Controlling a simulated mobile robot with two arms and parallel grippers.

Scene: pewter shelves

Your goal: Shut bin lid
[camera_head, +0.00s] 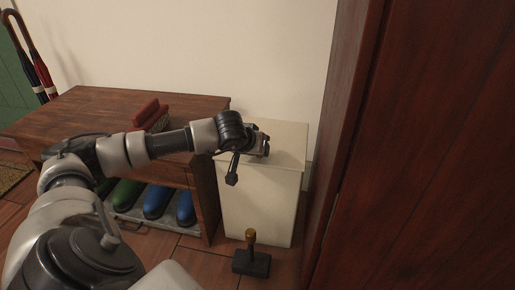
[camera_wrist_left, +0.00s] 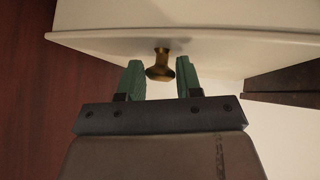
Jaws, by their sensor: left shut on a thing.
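The cream bin (camera_head: 255,205) stands on the floor between a bench and a dark red wooden panel. Its pale lid (camera_head: 287,138) looks about level on top in the head view; I cannot tell whether it is fully down. My left gripper (camera_head: 263,144) is over the lid. In the left wrist view, the green fingers of my left gripper (camera_wrist_left: 160,78) are on either side of a brass knob (camera_wrist_left: 160,64) near the pale edge, and the gripper is shut on it. The head view hides the knob behind the gripper. My right gripper is not in view.
A wooden bench (camera_head: 90,105) with a red brush (camera_head: 150,112) on top and boots (camera_head: 157,200) below stands left of the bin. A dark block with a brass-topped handle (camera_head: 251,262) sits on the floor before it. The wooden panel (camera_head: 425,150) bounds the right.

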